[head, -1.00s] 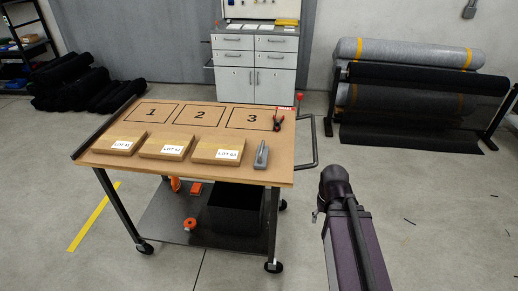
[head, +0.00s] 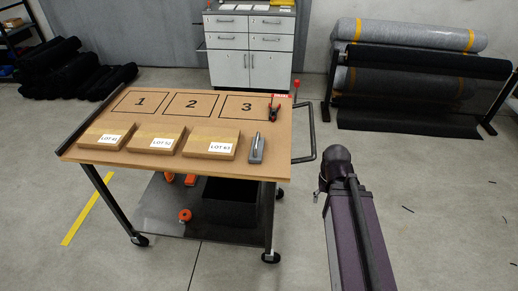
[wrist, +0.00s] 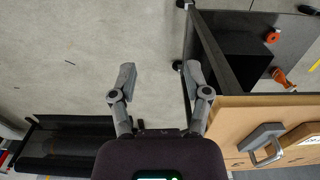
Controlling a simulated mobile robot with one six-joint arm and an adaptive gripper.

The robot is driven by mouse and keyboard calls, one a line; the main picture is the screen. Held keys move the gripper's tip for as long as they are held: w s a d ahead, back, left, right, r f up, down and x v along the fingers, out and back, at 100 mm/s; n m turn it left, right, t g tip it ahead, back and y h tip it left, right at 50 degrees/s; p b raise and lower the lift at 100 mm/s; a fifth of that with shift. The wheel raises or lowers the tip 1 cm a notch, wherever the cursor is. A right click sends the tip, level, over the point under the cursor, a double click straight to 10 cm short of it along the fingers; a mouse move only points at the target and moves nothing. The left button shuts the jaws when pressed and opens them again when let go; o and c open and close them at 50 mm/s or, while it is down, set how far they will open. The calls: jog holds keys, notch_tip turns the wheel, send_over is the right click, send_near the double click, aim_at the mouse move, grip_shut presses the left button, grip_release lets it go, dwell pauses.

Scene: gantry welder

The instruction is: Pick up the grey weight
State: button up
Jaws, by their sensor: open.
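The grey weight (head: 257,148) lies on the wooden top of a cart (head: 110,158), near its front right corner and right of the box marked LOT 63. In the wrist view the grey weight (wrist: 262,137) shows at the lower right as a grey block with a metal handle. My gripper (wrist: 160,75) is open and empty, with its two fingers spread over the floor beside the cart. It is apart from the weight. In the head view my arm stands right of the cart, and the fingers cannot be made out there.
Three boxes with LOT labels, among them LOT 63 (head: 211,143), sit left of the weight. Red-handled pliers (head: 273,108) lie behind it, by outlined square 3. A black push handle (head: 309,142) juts from the cart's right side. Rolls on a rack (head: 420,75) stand behind; the floor between is open.

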jog(key=w+a+r+t+h, duration=0.1)
jog(key=w+a+t+h, duration=0.1)
jog(key=w+a, duration=0.3)
jog(key=w+a+r+t+h+b, duration=0.1)
jog(key=w+a+r+t+h, duration=0.1)
jog(key=w+a, duration=0.3)
jog(key=w+a+r+t+h, duration=0.1)
jog(key=w+a, duration=0.3)
jog(key=a, duration=0.6)
jog(key=shift+w+a+r+t+h, duration=0.2)
jog(key=shift+w+a+t+h, duration=0.3)
jog(key=shift+t, duration=0.4)
jog(key=w+a+r+t, duration=0.1)
jog(key=a+r+t, duration=0.2)
jog(key=a, duration=0.6)
jog(key=shift+w+a+r+n+h+b, duration=0.15)
jog(key=shift+a+n+h+b, duration=0.15)
jog(key=shift+n, duration=0.1)
jog(key=b+x, duration=0.4)
jog(key=x, duration=0.4)
jog(key=shift+w+d, duration=0.2)
jog(key=shift+w, duration=0.05)
